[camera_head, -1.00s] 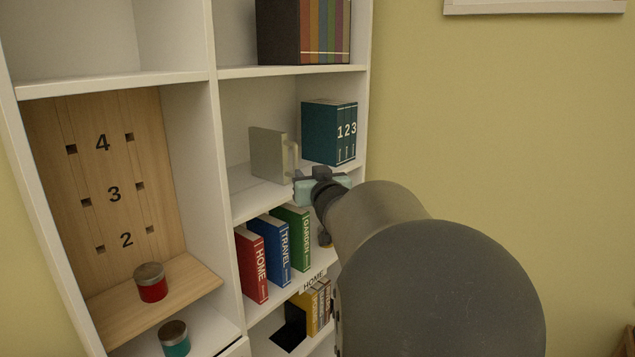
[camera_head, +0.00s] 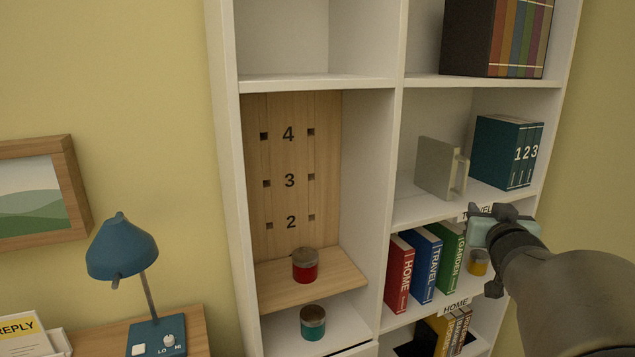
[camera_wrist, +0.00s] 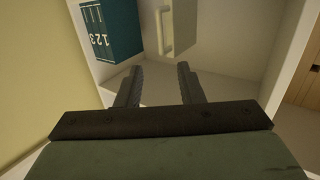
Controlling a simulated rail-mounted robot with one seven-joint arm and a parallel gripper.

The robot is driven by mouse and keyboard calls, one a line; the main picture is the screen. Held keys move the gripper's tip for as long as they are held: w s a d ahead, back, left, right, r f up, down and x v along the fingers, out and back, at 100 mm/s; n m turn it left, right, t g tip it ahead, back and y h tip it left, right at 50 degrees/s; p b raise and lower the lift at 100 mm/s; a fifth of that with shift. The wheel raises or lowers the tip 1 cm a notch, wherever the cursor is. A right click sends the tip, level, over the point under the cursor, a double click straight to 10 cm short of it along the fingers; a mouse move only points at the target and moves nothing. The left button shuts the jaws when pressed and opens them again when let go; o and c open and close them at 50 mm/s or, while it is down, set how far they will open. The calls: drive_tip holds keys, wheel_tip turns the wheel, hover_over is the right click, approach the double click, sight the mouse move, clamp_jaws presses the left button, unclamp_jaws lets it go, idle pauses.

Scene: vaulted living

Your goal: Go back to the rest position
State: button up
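My gripper (camera_wrist: 158,85) shows in the wrist view with its two fingers apart and nothing between them. In the head view my gripper (camera_head: 481,212) is in front of the right-hand shelf column, at the height of the shelf edge above the HOME, TRAVEL and GARDEN books. In the wrist view a teal 1-2-3 book set (camera_wrist: 110,28) and a pale grey bookend with a handle (camera_wrist: 178,25) lie beyond the fingers, apart from them. My arm covers part of the lower right shelves.
The white bookcase (camera_head: 396,150) has a wooden panel (camera_head: 290,155) numbered 2 to 4. A red jar (camera_head: 305,265) stands on its wooden shelf, a teal jar (camera_head: 313,322) below. A yellow jar (camera_head: 479,262) is beside the books. A blue lamp (camera_head: 122,250) stands at left.

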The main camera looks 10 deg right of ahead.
drive_tip(key=s+a+f+g+y+p, duration=0.1)
drive_tip(key=s+a+f+g+p, duration=0.1)
drive_tip(key=s+a+f+g, duration=0.3)
drive_tip(key=s+a+f+g+y+p, duration=0.1)
drive_tip(key=a+f+g, duration=0.2)
drive_tip(key=a+f, duration=0.4)
drive_tip(key=s+a+f+n+g+y+p, duration=0.1)
drive_tip(key=s+a+f+n+g+y, duration=0.1)
drive_tip(key=s+a, duration=0.5)
drive_tip(key=s+a+f+n+g+y+p, duration=0.1)
drive_tip(key=s+a+f+g, duration=0.4)
drive_tip(key=s, duration=0.6)
drive_tip(key=shift+a+f+n+g+y, duration=0.3)
drive_tip(key=shift+a+n+g+y, duration=0.25)
drive_tip(key=shift+a, duration=0.35)
